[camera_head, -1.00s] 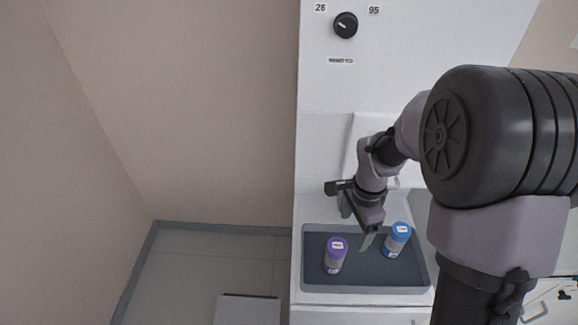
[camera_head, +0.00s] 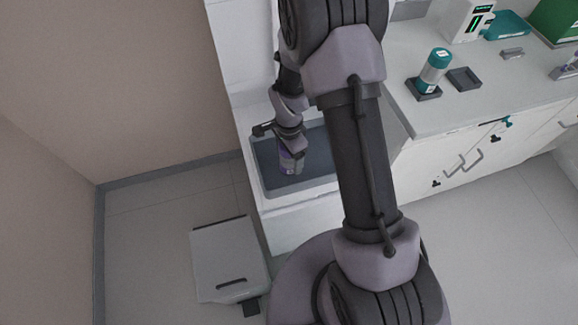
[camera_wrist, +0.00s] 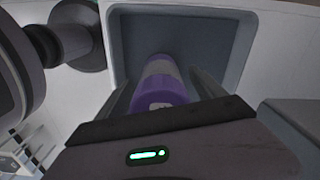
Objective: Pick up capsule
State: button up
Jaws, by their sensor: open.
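A purple-capped capsule (camera_head: 286,163) stands in the dark grey tray (camera_head: 318,152) at the left end of the counter, partly hidden by my gripper. My gripper (camera_head: 291,157) is over the tray at the capsule. In the wrist view, the capsule (camera_wrist: 160,88), with a purple cap and a pale band, is between the two spread fingers of my gripper (camera_wrist: 163,82). I cannot tell whether the fingers touch it. The tray (camera_wrist: 205,35) surrounds it there. No blue-capped capsule shows now; my arm covers part of the tray.
A teal-capped capsule (camera_head: 435,69) stands in a dark holder (camera_head: 423,90) on the right counter, beside an empty dark holder (camera_head: 464,78). A white device (camera_head: 466,20) and a green box (camera_head: 556,22) are behind. A light grey bin (camera_head: 229,258) is on the floor at left.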

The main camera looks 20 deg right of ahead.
jog(key=shift+f, duration=0.4)
jog(key=shift+r, duration=0.15)
jog(key=shift+c, duration=0.9)
jog(key=c, duration=1.4)
jog(key=shift+c, duration=0.2)
jog(key=shift+w+r+p, duration=0.1)
jog(key=shift+r+p, duration=0.8)
jog(key=shift+r, duration=0.9)
jog(key=s+d+p, duration=0.1)
jog(key=s+d, duration=0.3)
jog(key=s, duration=0.2)
jog(key=s+d+r+p, duration=0.1)
jog(key=s+d, duration=0.3)
jog(key=s, duration=0.3)
jog(key=shift+s+d+r, duration=0.2)
jog(key=shift+s+d, duration=0.1)
jog(key=shift+d, duration=0.05)
jog(key=shift+w, duration=0.15)
